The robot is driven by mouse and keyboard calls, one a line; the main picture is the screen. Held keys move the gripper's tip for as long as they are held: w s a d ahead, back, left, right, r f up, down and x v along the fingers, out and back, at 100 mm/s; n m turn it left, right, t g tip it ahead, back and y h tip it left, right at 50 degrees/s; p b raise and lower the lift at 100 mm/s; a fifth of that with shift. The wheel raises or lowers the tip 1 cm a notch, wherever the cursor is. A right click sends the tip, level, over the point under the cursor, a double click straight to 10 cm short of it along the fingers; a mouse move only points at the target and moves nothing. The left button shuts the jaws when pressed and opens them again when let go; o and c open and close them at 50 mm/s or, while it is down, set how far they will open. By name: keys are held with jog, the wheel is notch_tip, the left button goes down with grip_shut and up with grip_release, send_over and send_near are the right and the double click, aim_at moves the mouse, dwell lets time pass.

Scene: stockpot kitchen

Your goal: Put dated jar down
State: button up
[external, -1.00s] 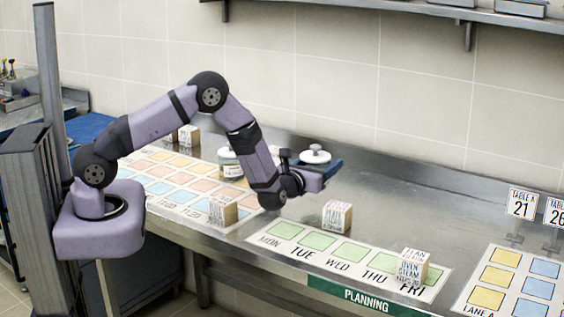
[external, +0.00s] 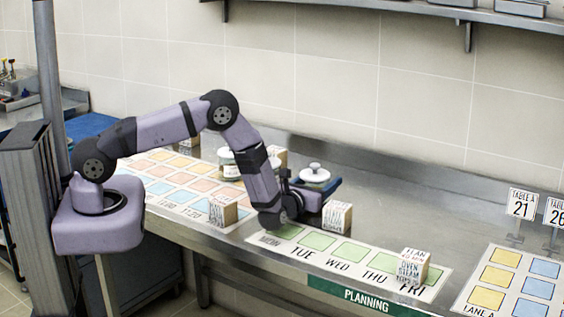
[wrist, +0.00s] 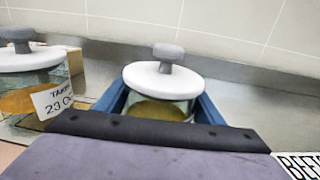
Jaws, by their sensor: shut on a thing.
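My gripper (wrist: 160,104) is shut on a glass jar (wrist: 162,80). The jar is upright, with a white lid, a grey knob and yellowish contents. Its lid also shows in the external view (external: 314,176), between my blue fingers, low over the steel counter behind the green squares. My arm and gripper hide its lower part, so I cannot tell whether its base touches the counter. No date shows on the held jar from here.
A second lidded jar (wrist: 28,80) with a white label stands to the left, on the coloured chart. A lettered wooden block (external: 337,217) is close in front of my gripper. Another block (external: 413,266) stands on the weekday mat (external: 345,250).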

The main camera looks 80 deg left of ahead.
jog(key=o, duration=1.4)
jog(key=shift+f, duration=0.1)
jog(key=shift+o, duration=0.2)
jog(key=shift+d, duration=0.1)
jog(key=b+v, duration=0.3)
jog(key=v, duration=0.9)
